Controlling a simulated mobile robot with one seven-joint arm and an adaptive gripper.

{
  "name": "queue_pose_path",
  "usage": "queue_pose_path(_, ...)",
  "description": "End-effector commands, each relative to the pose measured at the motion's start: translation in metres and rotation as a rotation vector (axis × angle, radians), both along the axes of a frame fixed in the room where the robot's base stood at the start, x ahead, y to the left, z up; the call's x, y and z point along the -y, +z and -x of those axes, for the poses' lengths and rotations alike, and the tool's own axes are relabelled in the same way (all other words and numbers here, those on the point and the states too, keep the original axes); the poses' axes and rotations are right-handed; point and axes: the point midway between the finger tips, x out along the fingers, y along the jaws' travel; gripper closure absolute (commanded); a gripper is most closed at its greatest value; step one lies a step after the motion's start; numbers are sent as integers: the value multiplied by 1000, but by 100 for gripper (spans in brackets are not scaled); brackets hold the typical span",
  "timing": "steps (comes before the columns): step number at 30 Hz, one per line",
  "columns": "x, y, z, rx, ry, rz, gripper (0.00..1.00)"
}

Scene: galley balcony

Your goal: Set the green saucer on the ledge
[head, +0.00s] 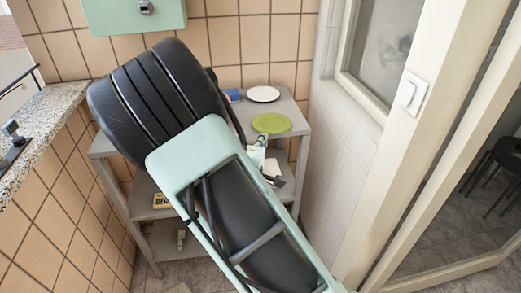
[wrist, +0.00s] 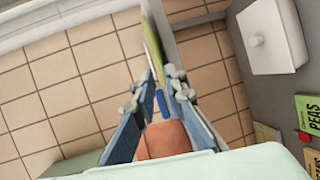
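The green saucer (head: 271,123) lies level near the front right edge of the grey shelf unit's top in the head view. I cannot tell whether it touches that top (head: 232,112). My gripper (head: 258,157) is at the saucer's near edge, partly hidden by my arm. In the wrist view, the green saucer (wrist: 154,50) shows edge-on, and its rim runs between the close-set fingertips of my gripper (wrist: 160,80). The gripper looks shut on the rim. The task's ledge is not clearly marked; a speckled stone ledge (head: 42,115) runs along the left wall.
A white plate (head: 263,93) and a blue item (head: 231,95) stand at the back of the unit's top. A white lidded box (wrist: 268,38) and a green peas box (wrist: 309,118) show on a grey shelf. A door frame (head: 425,120) bounds the right side.

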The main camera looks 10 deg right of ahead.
Motion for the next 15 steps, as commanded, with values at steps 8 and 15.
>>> queue_pose_path(8, 12, -6, -26, 1, -1, 2, 88)
queue_pose_path(15, 19, -10, -44, 1, -1, 1, 88)
